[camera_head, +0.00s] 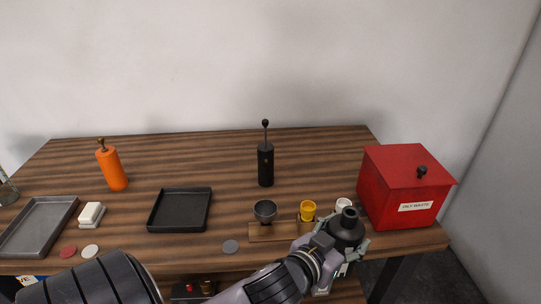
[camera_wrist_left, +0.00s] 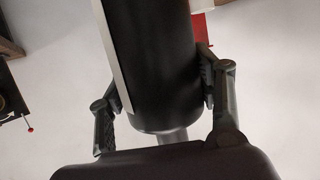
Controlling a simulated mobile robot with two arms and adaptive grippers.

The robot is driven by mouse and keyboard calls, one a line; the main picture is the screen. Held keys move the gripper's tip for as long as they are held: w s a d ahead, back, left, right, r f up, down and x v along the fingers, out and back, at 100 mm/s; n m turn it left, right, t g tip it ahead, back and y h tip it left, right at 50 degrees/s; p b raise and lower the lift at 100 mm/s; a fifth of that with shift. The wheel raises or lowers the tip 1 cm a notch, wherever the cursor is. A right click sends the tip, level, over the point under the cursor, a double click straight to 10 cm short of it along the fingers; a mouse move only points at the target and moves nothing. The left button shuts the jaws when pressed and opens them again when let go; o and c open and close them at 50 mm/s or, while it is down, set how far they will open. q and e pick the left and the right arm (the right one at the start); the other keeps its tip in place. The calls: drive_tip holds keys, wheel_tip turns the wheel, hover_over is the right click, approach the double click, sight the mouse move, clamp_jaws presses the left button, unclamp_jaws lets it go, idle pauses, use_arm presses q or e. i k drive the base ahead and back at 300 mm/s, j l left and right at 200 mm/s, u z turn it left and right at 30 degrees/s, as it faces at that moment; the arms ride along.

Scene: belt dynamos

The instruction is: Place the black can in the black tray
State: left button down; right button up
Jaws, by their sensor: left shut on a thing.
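The black can (camera_head: 347,224) is in my left gripper (camera_head: 341,243), at the front right of the table beside the red box. The gripper hides part of the can in the head view. The black tray (camera_head: 154,223) is an empty, low square tray near the middle of the table, well to the left of the can. My right gripper is not in view.
A red lidded box (camera_head: 385,200) stands close at the right. A tall black cylinder (camera_head: 266,167), an orange one (camera_head: 113,172) and a grey tray (camera_head: 70,206) stand farther off.

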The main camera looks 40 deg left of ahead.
sight(181, 211)
drive_tip(key=i+u, duration=0.15)
drive_tip(key=u, duration=1.55)
